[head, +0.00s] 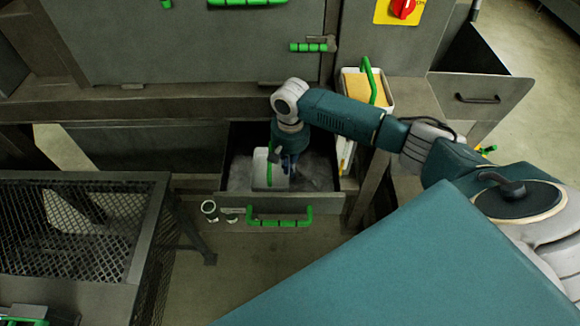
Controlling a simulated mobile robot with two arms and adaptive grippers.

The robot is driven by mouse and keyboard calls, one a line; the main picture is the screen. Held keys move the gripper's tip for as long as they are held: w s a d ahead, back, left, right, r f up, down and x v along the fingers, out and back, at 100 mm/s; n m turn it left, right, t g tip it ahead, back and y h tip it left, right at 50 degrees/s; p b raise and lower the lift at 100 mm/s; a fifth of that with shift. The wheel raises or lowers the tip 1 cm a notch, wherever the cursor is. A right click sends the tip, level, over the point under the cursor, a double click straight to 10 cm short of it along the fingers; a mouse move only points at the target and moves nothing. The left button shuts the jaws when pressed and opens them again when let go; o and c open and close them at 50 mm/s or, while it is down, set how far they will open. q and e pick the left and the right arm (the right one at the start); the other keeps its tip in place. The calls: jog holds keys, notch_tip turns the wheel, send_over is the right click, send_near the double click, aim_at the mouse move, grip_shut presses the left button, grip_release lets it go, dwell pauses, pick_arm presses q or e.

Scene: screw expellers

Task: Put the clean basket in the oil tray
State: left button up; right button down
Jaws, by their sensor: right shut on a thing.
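The oil tray (237,208) appears to be the pulled-out drawer with a green handle under the machine, with grey, mottled contents or bottom. My right gripper (289,163) reaches down into it from above and is shut on a white basket (260,170) with a green strip. The basket is inside the drawer's outline, left of the gripper. I cannot tell whether it touches the bottom. My arm hides part of the basket and the drawer's back. My left gripper is not in view.
A white container (389,93) with a green handle and yellowish contents stands on the ledge to the right. A dark mesh-topped stand (155,215) is at the left. Small pale ring-like parts (209,208) show by the drawer's left front. An open grey bin (490,95) is at the right.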

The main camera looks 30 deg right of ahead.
jog(key=shift+f, duration=0.1)
jog(key=c, duration=1.9)
grip_release()
notch_tip(320, 180, up, 12)
jog(key=shift+r, duration=0.15)
